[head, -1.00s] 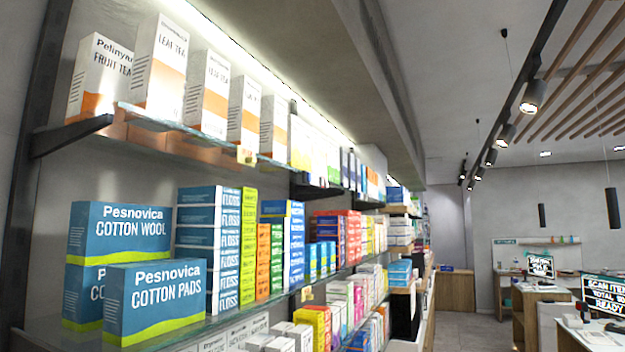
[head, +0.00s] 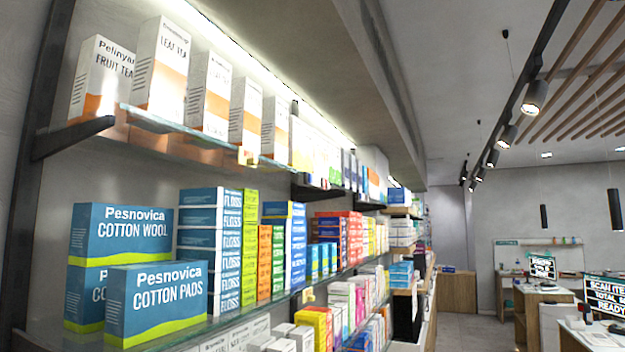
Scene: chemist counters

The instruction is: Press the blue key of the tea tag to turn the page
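Tea boxes, white with orange lower parts, stand in a row on the upper glass shelf, with a fruit tea box (head: 101,80) at the left end and a leaf tea box (head: 161,72) beside it. A small pale yellowish tag (head: 246,157) sits on the front edge of that shelf, below the tea boxes. It is seen at a steep angle and is too small to make out a blue key or its page. My gripper is not in view.
The lower shelf holds blue cotton wool (head: 122,232) and cotton pads (head: 157,301) boxes, floss boxes (head: 209,240) and several coloured cartons. Another small tag (head: 307,295) is on its edge. A dark bracket (head: 75,137) supports the upper shelf. Counters with screens (head: 604,290) stand far right.

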